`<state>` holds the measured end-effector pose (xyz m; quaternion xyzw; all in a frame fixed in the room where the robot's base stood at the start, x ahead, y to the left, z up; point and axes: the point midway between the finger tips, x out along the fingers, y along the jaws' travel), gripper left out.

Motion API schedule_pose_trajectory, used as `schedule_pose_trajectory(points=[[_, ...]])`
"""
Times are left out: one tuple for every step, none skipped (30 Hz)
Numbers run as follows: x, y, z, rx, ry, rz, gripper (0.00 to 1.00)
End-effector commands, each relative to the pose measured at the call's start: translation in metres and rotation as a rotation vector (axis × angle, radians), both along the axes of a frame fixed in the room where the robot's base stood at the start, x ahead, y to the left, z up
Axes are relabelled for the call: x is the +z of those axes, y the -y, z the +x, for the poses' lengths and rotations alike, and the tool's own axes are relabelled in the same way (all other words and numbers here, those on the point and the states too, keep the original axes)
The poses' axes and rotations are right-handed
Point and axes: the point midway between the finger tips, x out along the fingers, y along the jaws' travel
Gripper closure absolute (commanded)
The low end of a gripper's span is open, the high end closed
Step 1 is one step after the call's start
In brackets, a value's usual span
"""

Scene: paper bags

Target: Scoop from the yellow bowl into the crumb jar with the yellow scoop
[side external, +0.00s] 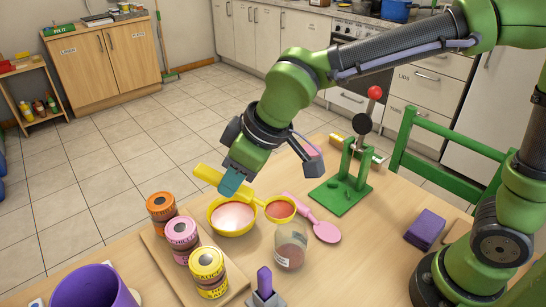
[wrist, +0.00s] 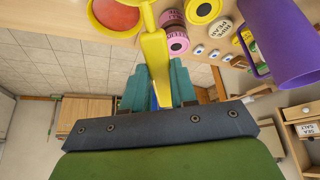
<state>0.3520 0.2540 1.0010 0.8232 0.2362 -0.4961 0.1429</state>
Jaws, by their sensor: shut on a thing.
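The yellow scoop (side external: 207,174) is held by its handle in my gripper (side external: 233,184), which is shut on it. The scoop's round head (side external: 280,209) holds reddish-brown crumbs and looks level. It is to the right of the yellow bowl (side external: 232,229), apparently above the far side of the clear crumb jar (side external: 290,252). The bowl holds pale pink contents. The jar stands upright with some reddish crumbs low inside.
A wooden board with orange (side external: 161,206), pink (side external: 182,233) and yellow (side external: 207,264) tins stands left of the jar. A pink spoon (side external: 326,231) and a green stand (side external: 338,196) lie to the right. A purple cup (side external: 85,290) and a small purple-topped holder (side external: 265,283) are in front.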

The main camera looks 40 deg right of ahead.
Motion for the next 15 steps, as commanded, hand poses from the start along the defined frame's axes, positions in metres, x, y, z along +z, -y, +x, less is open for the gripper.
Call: schedule_pose_trajectory(points=[[-0.003, 0.005, -0.005, -0.042, 0.001, -0.003, 1.00], [-0.006, 0.007, -0.005, -0.065, 0.000, -0.002, 1.00], [-0.009, 0.009, -0.006, -0.093, 0.000, -0.002, 1.00], [-0.010, 0.010, -0.007, -0.109, -0.001, -0.001, 1.00], [-0.012, 0.010, -0.007, -0.123, 0.000, -0.001, 1.00], [-0.011, 0.010, -0.007, -0.138, 0.000, 0.000, 1.00], [-0.012, 0.010, -0.007, -0.146, -0.001, 0.001, 1.00], [-0.012, 0.010, -0.007, -0.155, -0.001, 0.002, 1.00], [-0.012, 0.010, -0.006, -0.161, -0.004, 0.006, 1.00], [-0.013, 0.010, -0.006, -0.166, -0.007, 0.009, 1.00], [-0.014, 0.011, -0.006, -0.168, -0.012, 0.016, 1.00], [-0.016, 0.012, -0.006, -0.169, -0.018, 0.026, 1.00], [-0.017, 0.012, -0.006, -0.169, -0.024, 0.035, 1.00], [-0.019, 0.013, -0.006, -0.170, -0.032, 0.047, 1.00], [-0.022, 0.015, -0.005, -0.171, -0.040, 0.066, 1.00]])
